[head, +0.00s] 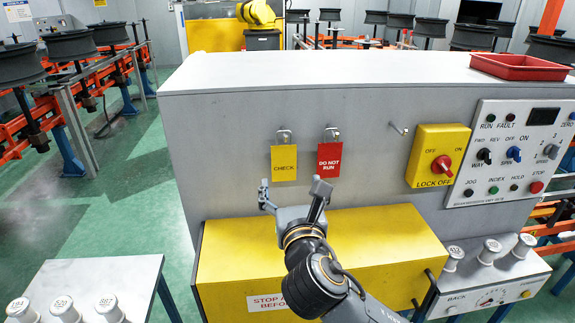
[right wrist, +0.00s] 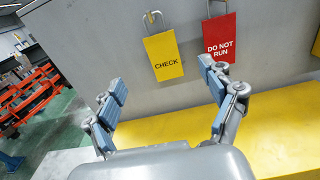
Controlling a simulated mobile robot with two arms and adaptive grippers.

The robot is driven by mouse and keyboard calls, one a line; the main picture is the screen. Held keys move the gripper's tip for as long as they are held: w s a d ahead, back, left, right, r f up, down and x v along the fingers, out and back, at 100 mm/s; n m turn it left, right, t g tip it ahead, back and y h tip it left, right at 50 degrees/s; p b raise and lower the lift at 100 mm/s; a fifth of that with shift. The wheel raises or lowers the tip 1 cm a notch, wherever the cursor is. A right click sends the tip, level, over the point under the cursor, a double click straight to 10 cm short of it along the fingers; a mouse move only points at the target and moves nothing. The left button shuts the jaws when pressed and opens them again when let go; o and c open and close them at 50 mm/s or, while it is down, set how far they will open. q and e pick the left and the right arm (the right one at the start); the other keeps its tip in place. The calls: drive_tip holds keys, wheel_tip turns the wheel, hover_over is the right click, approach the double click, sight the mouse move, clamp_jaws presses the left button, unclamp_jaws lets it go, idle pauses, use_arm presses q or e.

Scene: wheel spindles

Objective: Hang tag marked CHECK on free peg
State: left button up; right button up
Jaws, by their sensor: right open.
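The yellow CHECK tag (head: 284,163) hangs from a peg on the grey cabinet front. It also shows in the right wrist view (right wrist: 163,57), tilted, with a metal loop at its top. The red DO NOT RUN tag (head: 329,159) hangs on a peg to its right. A bare peg (head: 398,128) sticks out further right, left of the lock-off switch. My right gripper (head: 294,192) is open and empty, below the two tags and apart from them. In the right wrist view its fingers (right wrist: 165,90) stand wide apart, with the CHECK tag beyond the gap. My left gripper is not in view.
A yellow box (head: 365,240) juts out below the tags, under my right arm. A yellow lock-off switch (head: 437,155) and a control panel (head: 510,150) are at the right. A red tray (head: 520,67) lies on the cabinet top.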

sight(285, 148)
drive_tip(key=w, duration=0.3)
drive_tip(key=w+p, duration=0.1)
drive_tip(key=w, duration=0.3)
drive_tip(key=w+p, duration=0.1)
drive_tip(key=w, duration=0.3)
drive_tip(key=shift+w+a, duration=0.2)
drive_tip(key=shift+a, duration=0.2)
drive_tip(key=c, duration=1.2)
wheel_tip(285, 148, up, 2)
drive_tip(key=shift+a+r+p, duration=0.1)
drive_tip(key=shift+p, duration=1.05)
drive_tip(key=shift+r, duration=0.1)
drive_tip(key=shift+s, duration=0.25)
